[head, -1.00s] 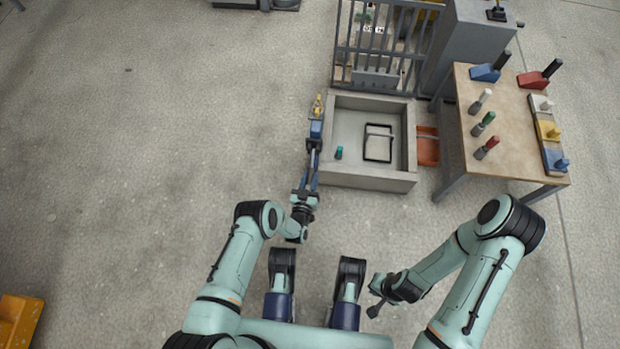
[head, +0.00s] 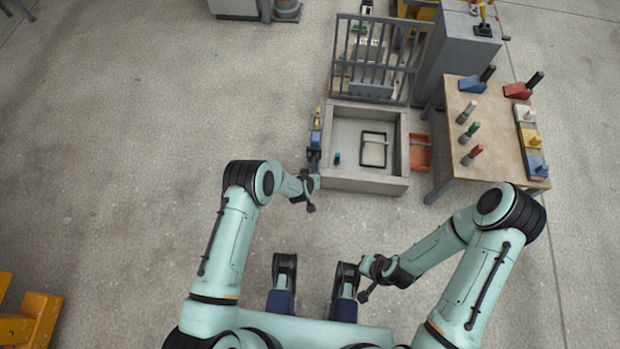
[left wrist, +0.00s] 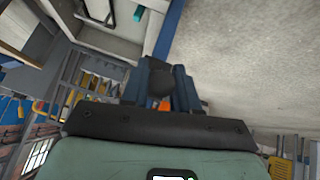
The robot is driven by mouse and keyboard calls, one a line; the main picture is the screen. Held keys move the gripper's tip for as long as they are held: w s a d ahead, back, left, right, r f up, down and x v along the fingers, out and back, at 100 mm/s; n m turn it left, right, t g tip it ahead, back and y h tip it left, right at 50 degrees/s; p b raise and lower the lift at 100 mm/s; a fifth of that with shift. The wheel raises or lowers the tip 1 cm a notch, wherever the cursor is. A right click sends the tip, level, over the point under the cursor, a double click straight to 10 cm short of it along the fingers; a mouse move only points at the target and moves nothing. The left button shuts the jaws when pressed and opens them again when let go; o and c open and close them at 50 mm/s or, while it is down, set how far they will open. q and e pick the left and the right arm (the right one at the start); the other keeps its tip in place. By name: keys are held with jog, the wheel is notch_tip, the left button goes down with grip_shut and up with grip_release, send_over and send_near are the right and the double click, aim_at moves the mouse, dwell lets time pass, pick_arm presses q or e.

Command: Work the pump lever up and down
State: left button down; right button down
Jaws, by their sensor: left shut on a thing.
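A narrow blue pump (head: 316,138) with a yellow part at its far end stands on the floor against the left wall of the basin. My left gripper (head: 312,183) is at the pump's near end, shut on the pump lever. The hand hides most of the lever in the head view. In the left wrist view the dark blue fingers (left wrist: 166,88) show close together, with a bit of orange near them; the grip itself is mostly hidden. My right gripper (head: 366,292) hangs low near my base, away from everything; its fingers are too small to read.
The grey basin (head: 364,186) holds a small teal piece (head: 337,158) and a dark frame (head: 373,149). A barred gate (head: 376,58) stands behind it. An orange tray (head: 420,153) and a wooden table (head: 497,141) with coloured handles are right.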

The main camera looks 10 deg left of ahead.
pick_arm(q)
jog(key=shift+w+r+g, duration=0.45)
jog(key=shift+r+g, duration=0.3)
jog(key=shift+g, duration=0.15)
pick_arm(e)
jog(key=shift+w+r, duration=0.1)
jog(key=shift+w, duration=0.05)
pick_arm(q)
jog(key=shift+w, duration=0.1)
jog(key=c, duration=0.9)
grip_release()
jog(key=p+v, duration=0.2)
jog(key=v, duration=0.5)
jog(key=shift+r+p, duration=0.3)
jog(key=p+v, duration=0.1)
jog(key=v, duration=0.5)
jog(key=shift+f, duration=0.1)
pick_arm(e)
jog(key=s+a+r+g, duration=0.1)
jog(key=s+r, duration=0.3)
jog(key=shift+a+g+y, duration=0.3)
jog(key=shift+a, duration=0.1)
pick_arm(q)
jog(key=shift+s, duration=0.2)
